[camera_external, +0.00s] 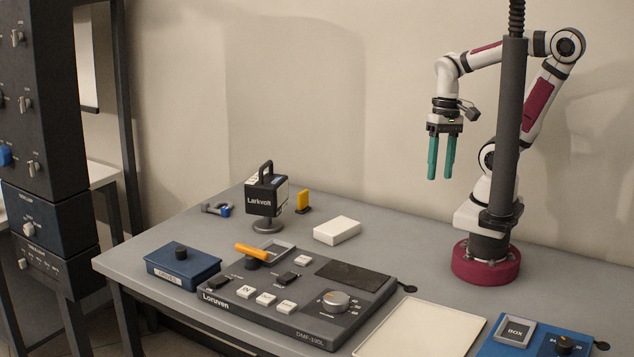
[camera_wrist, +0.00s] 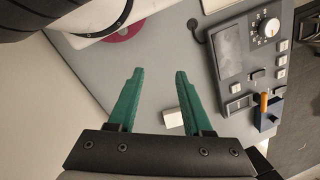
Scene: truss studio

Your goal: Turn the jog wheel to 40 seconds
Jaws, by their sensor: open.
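The dial markings are too small to read. My gripper (camera_external: 441,178) has two teal fingers, open and empty, pointing down high above the table and well away from the wheel. In the wrist view my gripper (camera_wrist: 155,72) shows with its fingers apart, left of the console.
An orange-handled lever (camera_external: 252,251), several white buttons and a dark screen (camera_external: 352,274) are on the console. A Larkvolt block (camera_external: 266,195) on a stand, a white box (camera_external: 337,230), a blue box (camera_external: 182,266), a cream tray (camera_external: 420,326) and a blue panel (camera_external: 536,338) surround it.

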